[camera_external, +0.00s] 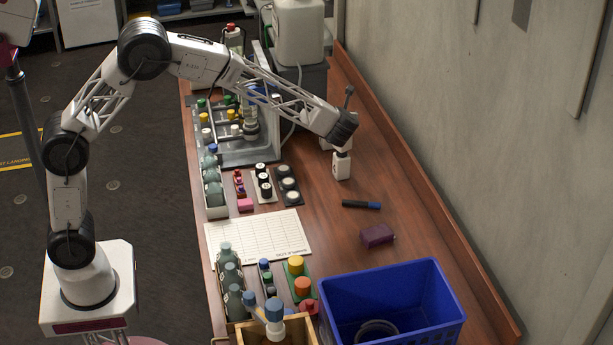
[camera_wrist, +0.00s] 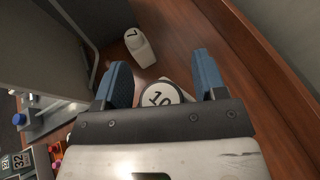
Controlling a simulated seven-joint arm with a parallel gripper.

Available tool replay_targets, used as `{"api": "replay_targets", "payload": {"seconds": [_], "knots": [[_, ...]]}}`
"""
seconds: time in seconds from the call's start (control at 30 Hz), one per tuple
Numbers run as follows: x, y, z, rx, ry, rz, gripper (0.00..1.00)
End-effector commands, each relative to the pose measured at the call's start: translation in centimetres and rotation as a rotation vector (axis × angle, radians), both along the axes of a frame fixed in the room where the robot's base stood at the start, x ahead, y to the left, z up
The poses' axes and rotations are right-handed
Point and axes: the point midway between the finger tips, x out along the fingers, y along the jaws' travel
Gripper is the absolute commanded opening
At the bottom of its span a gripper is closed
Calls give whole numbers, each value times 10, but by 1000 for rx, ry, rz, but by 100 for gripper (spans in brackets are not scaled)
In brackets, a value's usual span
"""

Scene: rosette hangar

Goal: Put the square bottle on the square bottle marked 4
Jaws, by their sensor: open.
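In the wrist view a white square bottle (camera_wrist: 137,47) stands on the wood beyond my fingertips, its top bearing one black mark that may be a 1 or a 7. A white round top marked 10 (camera_wrist: 160,95) lies between the blue fingers of my gripper (camera_wrist: 162,66), partly hidden by the hand. My gripper is open, with no visible hold on it. In the external view a small white bottle (camera_external: 341,167) stands just under my wrist; I cannot tell which of the two it is. No 4 is readable.
A blue crate (camera_external: 437,291) stands at the front right. A dark marker (camera_external: 361,204) and a purple block (camera_external: 377,236) lie on the bench. A grey rack (camera_external: 250,152) with bottles and a white jug (camera_external: 298,32) stand left and behind. Bare wood lies right of the paper chart (camera_external: 258,235).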

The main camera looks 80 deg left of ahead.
Motion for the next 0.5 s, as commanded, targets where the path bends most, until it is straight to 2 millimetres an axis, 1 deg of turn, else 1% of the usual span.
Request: {"api": "replay_targets", "payload": {"seconds": [0.1,0.27,0.37,0.5], "knots": [[0,-1,3,0,-1,0,65],[-4,-12,8,0,-2,-1,65],[-9,-22,12,0,-1,-2,65],[-17,-41,21,1,-1,-2,65]]}}
